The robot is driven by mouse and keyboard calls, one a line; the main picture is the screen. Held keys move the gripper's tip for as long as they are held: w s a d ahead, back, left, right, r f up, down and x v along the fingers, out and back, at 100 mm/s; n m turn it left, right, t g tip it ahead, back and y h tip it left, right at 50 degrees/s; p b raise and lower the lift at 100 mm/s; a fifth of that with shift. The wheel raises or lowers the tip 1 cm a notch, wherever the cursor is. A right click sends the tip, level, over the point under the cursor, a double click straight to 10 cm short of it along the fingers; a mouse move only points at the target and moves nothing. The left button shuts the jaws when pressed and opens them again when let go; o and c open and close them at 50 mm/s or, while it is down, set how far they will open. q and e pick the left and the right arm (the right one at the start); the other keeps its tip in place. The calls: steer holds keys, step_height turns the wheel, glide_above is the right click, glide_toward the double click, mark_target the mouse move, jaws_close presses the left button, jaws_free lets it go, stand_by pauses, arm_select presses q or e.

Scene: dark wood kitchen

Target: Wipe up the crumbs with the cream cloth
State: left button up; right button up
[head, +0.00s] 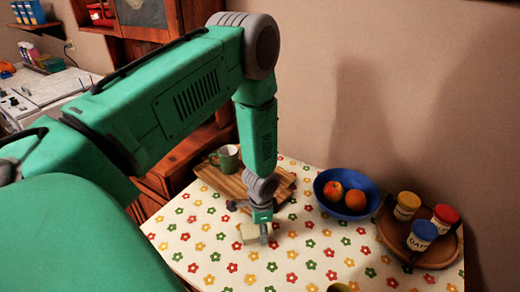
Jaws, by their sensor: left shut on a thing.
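My left gripper (262,233) reaches down from the green arm to the flower-patterned tablecloth (310,252). It is shut on a small cream, folded-looking piece, the cream cloth (246,232), which is low at the table surface. I cannot tell whether the cloth touches the tablecloth. I cannot make out any crumbs among the printed flowers. My right gripper is not in view.
A blue bowl (328,203) of fruit and a brown round tray (440,255) with several lidded jars stand right. A partly cut-off object (341,288) shows at the bottom edge.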

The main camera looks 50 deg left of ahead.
mark_target(298, 255)
arm_select(q)
steer(key=shift+w+d, duration=0.25)
steer(key=shift+d, duration=0.7)
steer(key=shift+w+d, duration=0.15)
steer(key=shift+d, duration=0.6)
steer(key=shift+w+d, duration=0.15)
steer(key=shift+d, duration=0.55)
steer(key=shift+w+d, duration=0.15)
steer(key=shift+d, duration=0.5)
steer(key=shift+w+d, duration=0.15)
steer(key=shift+d, duration=0.5)
steer(key=shift+w+d, duration=0.15)
steer(key=shift+d, duration=0.45)
steer(key=shift+w+d, duration=0.15)
steer(key=shift+d, duration=0.4)
steer(key=shift+w+d+f+b, duration=0.1)
steer(key=shift+w+d+b, duration=0.05)
steer(key=shift+d, duration=0.55)
steer(key=shift+w+d+b, duration=0.1)
steer(key=shift+d+b, duration=0.05)
steer(key=shift+d, duration=0.5)
steer(key=shift+r+p, duration=2.35)
steer(key=shift+r, duration=0.7)
steer(key=shift+r, duration=0.1)
